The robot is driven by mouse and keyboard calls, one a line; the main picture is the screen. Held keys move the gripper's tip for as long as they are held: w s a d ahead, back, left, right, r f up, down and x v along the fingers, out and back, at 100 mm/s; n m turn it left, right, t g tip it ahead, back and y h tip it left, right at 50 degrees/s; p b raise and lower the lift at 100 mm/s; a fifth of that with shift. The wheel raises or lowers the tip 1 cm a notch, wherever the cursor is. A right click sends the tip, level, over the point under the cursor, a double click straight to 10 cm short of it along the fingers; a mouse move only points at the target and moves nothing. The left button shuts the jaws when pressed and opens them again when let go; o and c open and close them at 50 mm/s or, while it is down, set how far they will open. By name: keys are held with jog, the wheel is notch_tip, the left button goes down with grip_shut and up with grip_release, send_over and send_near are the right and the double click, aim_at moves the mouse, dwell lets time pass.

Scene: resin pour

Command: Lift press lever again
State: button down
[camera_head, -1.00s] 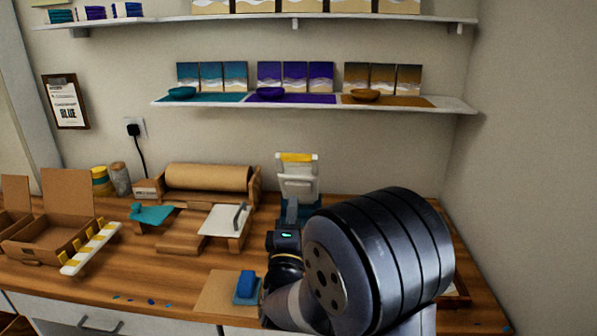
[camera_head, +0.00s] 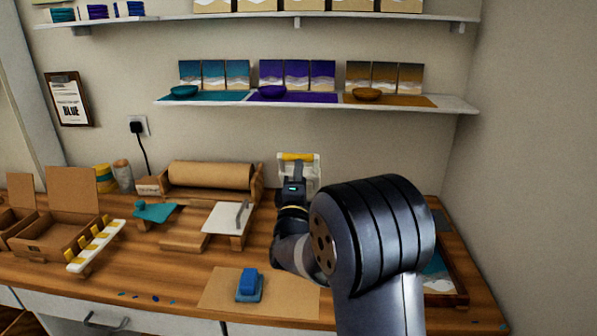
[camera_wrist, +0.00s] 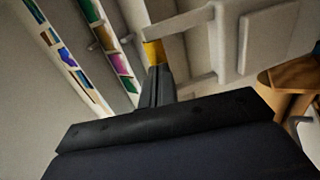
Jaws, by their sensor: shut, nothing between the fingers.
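The press (camera_head: 312,172) stands at the back of the bench against the wall, a pale frame with a yellow lever bar (camera_head: 298,157) across its top. My gripper (camera_head: 298,163) is in front of it, and my arm hides the press's lower part. In the wrist view the yellow bar (camera_wrist: 153,53) is just beyond my fingertips (camera_wrist: 158,70), with a pale press arm (camera_wrist: 183,24) beside it. The fingers are together with nothing between them. They are at or very near the bar; I cannot tell whether they touch it.
A blue block (camera_head: 248,284) sits on a brown mat (camera_head: 290,298) in front. A framed panel (camera_head: 459,285) lies at right. A shelf (camera_head: 450,103) hangs above.

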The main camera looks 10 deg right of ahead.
jog(key=w+r+p, duration=0.1)
jog(key=p, duration=0.1)
jog(key=w+d+r+g+p, duration=0.1)
jog(key=p, duration=0.1)
jog(key=w+r+g+p, duration=0.1)
jog(key=w+r+p, duration=0.1)
jog(key=shift+d+r+y+p, duration=0.1)
jog(key=shift+d+y+p, duration=0.1)
jog(key=shift+y+p, duration=0.2)
jog(key=w+p, duration=0.1)
jog(key=r+g+p, duration=0.1)
jog(key=p, duration=0.1)
jog(key=w+p, duration=0.1)
jog(key=shift+w+d+r, duration=0.25)
jog(key=shift+w+d, duration=0.1)
jog(key=shift+d, duration=0.05)
jog(key=shift+r, duration=0.1)
jog(key=shift+d, duration=0.1)
